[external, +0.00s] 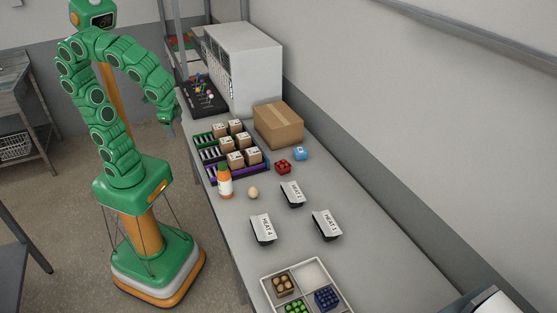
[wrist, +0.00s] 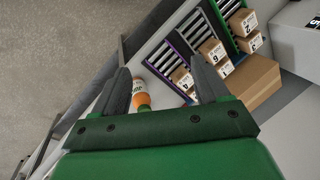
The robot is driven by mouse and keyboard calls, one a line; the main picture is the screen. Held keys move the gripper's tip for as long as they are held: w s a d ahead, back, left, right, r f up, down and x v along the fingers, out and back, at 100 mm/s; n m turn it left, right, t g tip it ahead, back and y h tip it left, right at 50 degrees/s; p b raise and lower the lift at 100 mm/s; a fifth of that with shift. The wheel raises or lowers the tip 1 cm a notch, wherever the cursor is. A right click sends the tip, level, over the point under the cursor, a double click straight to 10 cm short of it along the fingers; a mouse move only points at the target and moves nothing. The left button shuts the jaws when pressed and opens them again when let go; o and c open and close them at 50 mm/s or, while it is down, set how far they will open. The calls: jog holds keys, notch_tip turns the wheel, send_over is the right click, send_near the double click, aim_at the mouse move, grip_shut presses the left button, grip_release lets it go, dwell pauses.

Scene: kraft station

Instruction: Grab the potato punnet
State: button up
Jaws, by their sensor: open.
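The potato punnet (external: 285,284), a small container of round brown items, sits in the upper left compartment of a white divided tray (external: 348,297) at the bottom of the external view. It does not show in the wrist view. My gripper (external: 172,130) is far from it, raised beside the far end of the table. In the wrist view my gripper (wrist: 162,78) has its two dark fingers spread apart with nothing held between them.
The tray also holds green (external: 297,308) and blue (external: 327,298) punnets; its upper right compartment looks empty. Beyond are small boxes on racks (external: 211,151) and a carton (external: 278,126).

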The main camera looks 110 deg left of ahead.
jog(key=w+r+n+t+y, duration=0.1)
jog(key=w+r+y, duration=0.1)
jog(key=w, duration=0.7)
jog(key=w+r+n+t+y, duration=0.1)
jog(key=w+r+y, duration=0.1)
jog(key=w, duration=0.8)
jog(key=w+d+f+n+t+y, duration=0.1)
jog(key=w+d+t+y, duration=0.15)
jog(key=w+d, duration=0.85)
jog(key=w+d+f+n+t+y, duration=0.1)
jog(key=w+d+n+t, duration=0.15)
jog(key=w+d, duration=0.9)
jog(key=w+d+f+t+h, duration=0.1)
jog(key=w+d+f+t, duration=0.15)
jog(key=w+d, duration=0.35)
jog(key=w+d+f+t+h, duration=0.1)
jog(key=w+d+f+t, duration=0.1)
jog(key=w+d+f, duration=0.35)
send_near(287, 279)
jog(key=a+f, duration=0.1)
jog(key=w+a+f, duration=0.1)
jog(key=shift+w+a+g+y, duration=0.25)
jog(key=shift+a, duration=0.05)
jog(key=shift+f+x, duration=0.15)
jog(key=shift+x, duration=1.8)
jog(key=shift+f+x, duration=0.2)
jog(key=shift+x, duration=1.8)
jog(key=shift+s+d, duration=0.1)
jog(key=shift+d, duration=0.05)
jog(key=c, duration=0.8)
